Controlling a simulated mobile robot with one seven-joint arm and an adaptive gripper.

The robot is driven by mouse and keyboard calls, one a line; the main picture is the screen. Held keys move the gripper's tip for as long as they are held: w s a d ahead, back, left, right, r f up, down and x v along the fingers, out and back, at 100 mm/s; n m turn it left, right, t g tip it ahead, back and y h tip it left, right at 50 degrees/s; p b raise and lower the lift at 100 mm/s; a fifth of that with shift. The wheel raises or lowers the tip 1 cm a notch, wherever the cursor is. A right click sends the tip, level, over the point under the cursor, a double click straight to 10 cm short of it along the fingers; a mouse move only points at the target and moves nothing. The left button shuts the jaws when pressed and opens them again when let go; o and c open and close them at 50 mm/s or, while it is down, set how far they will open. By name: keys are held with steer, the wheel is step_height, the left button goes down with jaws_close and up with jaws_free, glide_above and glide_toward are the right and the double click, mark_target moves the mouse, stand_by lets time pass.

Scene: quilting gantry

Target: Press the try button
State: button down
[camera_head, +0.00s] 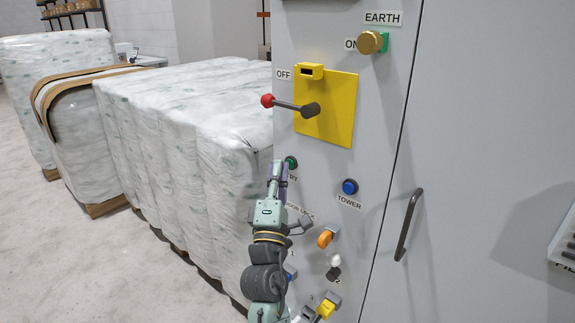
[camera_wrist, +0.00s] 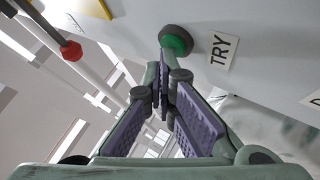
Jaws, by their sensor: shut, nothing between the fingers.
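The try button is a green round button with a dark collar (camera_wrist: 176,41), beside a label reading TRY (camera_wrist: 221,51) in the wrist view. In the head view the button (camera_head: 291,162) shows on the grey cabinet's left part, just above my gripper, with its label partly covered. My gripper (camera_wrist: 163,84) is shut and empty. Its fingertips lie close below the button in the wrist view; I cannot tell whether they touch it. In the head view my gripper (camera_head: 278,172) is at the cabinet's left edge, and my arm hides part of the lower panel.
Above are a yellow plate (camera_head: 338,115) with a red-tipped lever (camera_head: 285,103) and a brass EARTH knob (camera_head: 371,42). A blue TOWER button (camera_head: 350,187) and an orange switch (camera_head: 325,238) sit to the right. Wrapped bales (camera_head: 190,120) stand at left; a door handle (camera_head: 408,225) protrudes at right.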

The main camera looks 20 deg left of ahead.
steer(key=shift+s, duration=0.1)
steer(key=shift+s+a, duration=0.25)
steer(key=shift+s, duration=0.5)
steer(key=s, duration=0.1)
steer(key=s+a+b, duration=0.1)
steer(key=s, duration=0.2)
steer(key=shift+s+a+b, duration=0.35)
stand_by(0.5)
